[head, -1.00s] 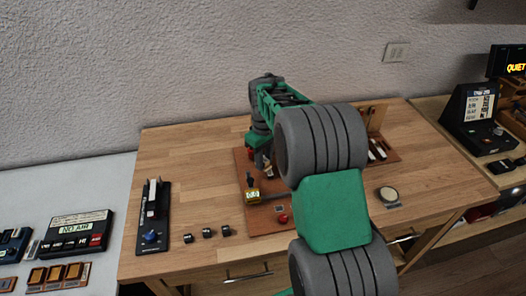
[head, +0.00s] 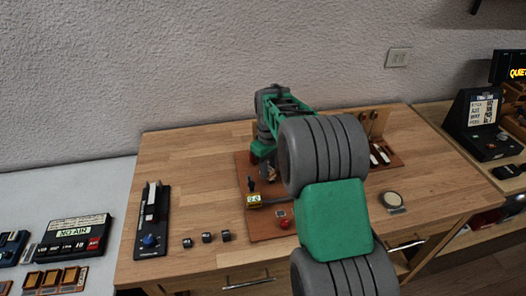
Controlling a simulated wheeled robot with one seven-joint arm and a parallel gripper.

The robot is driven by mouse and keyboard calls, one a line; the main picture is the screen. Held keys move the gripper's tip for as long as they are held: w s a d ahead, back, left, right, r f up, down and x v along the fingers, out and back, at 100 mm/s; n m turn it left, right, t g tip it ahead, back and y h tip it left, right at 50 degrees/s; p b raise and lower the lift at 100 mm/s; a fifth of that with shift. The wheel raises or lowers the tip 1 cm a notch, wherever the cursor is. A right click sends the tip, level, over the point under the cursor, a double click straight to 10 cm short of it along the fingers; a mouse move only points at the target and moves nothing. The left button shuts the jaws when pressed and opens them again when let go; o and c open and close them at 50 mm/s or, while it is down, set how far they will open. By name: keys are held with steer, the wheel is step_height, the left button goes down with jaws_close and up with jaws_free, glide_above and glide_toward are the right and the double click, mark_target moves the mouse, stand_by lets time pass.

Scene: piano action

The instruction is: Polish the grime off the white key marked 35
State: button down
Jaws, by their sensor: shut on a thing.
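The wooden piano action board (head: 246,208) lies on the table, mostly behind my arm. White keys (head: 380,155) show at its right end, past my arm. I cannot read a number on any key, so the key marked 35 and its grime cannot be told. My gripper (head: 268,174) points down over the left part of the board, small and partly hidden. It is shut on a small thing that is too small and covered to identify. Whether that thing touches the board cannot be told.
A round pale pad (head: 390,199) lies to the right. Several dark blocks (head: 207,237) and a black stand (head: 152,215) are to the left. The back left of the wooden table (head: 195,160) is clear.

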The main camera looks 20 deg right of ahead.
steer(key=shift+a, duration=0.4)
steer(key=shift+w+a+f+b, duration=0.1)
steer(key=shift+w+f+b, duration=0.05)
steer(key=shift+b, duration=0.15)
steer(key=shift+d+r, duration=0.2)
steer(key=shift+d, duration=0.05)
steer(key=d, duration=0.1)
steer(key=d+p, duration=0.1)
steer(key=d, duration=0.1)
steer(key=shift+s+d, duration=0.25)
steer(key=shift+s, duration=0.1)
steer(key=shift+a, duration=0.15)
steer(key=a, duration=0.3)
steer(key=shift+w+a+f, duration=0.1)
steer(key=shift+w+a, duration=0.15)
steer(key=shift+w, duration=0.05)
steer(key=shift+w+a+r+p, duration=0.1)
steer(key=shift+a+r+p, duration=0.15)
steer(key=shift+p, duration=0.05)
steer(key=shift+d+r+p, duration=0.15)
steer(key=shift+r+p, duration=2.15)
steer(key=shift+r, duration=1.55)
